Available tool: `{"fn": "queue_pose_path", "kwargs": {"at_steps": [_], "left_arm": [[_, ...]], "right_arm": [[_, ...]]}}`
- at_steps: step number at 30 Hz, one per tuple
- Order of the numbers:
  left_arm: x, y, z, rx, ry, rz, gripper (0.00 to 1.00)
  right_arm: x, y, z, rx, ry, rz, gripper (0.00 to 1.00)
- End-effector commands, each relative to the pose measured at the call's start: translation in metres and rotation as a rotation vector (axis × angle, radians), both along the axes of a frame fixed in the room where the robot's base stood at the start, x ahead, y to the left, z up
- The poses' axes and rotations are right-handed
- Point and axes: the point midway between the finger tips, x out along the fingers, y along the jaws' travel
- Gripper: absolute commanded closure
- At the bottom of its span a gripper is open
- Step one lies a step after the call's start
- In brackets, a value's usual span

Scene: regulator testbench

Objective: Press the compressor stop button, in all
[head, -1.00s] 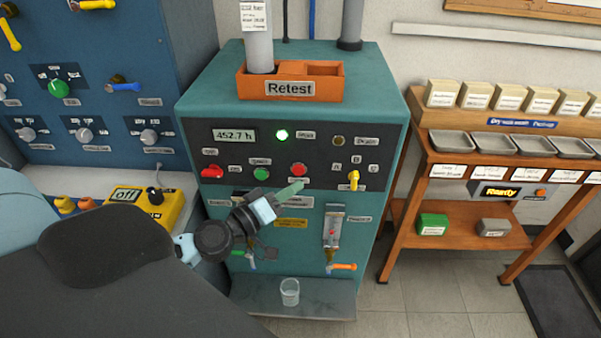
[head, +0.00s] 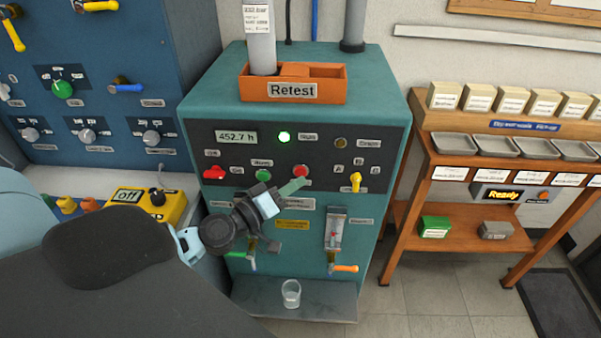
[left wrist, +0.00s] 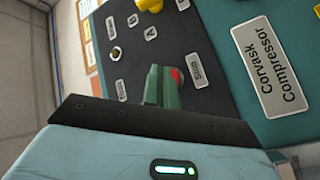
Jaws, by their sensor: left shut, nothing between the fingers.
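The compressor (head: 290,115) is a teal cabinet with a dark control panel. Its red round stop button (head: 300,170) sits right of a green button (head: 263,175). In the left wrist view the red button (left wrist: 177,76) shows beside a small sideways label, partly hidden by my green fingers. My left gripper (head: 296,186) is shut and empty, its fingertips just below the red button in the head view. In the left wrist view its fingers (left wrist: 160,84) overlap the button's edge; I cannot tell whether they touch it. My right gripper is not in view.
A green lamp (head: 284,137) is lit beside the display (head: 236,137) reading 452.7 h. A red switch (head: 215,174) and a yellow selector (head: 355,182) flank the buttons. A glass (head: 291,293) stands on the lower shelf. A wooden rack (head: 470,155) stands right.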

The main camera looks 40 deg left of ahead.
Motion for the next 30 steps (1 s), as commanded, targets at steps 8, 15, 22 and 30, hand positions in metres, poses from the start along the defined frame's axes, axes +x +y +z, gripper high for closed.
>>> {"fn": "queue_pose_path", "kwargs": {"at_steps": [8,15,22,30], "left_arm": [[-0.0001,0.0,-0.0001,0.0,0.0,0.0,1.0],[-0.0001,0.0,-0.0001,0.0,0.0,0.0,1.0],[-0.0001,0.0,-0.0001,0.0,0.0,0.0,1.0],[0.0,-0.0001,-0.0001,0.0,0.0,0.0,1.0]], "right_arm": [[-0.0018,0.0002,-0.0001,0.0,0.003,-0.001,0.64],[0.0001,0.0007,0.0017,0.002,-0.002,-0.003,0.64],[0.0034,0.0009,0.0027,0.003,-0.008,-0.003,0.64],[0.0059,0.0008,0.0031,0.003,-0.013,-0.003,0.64]]}}
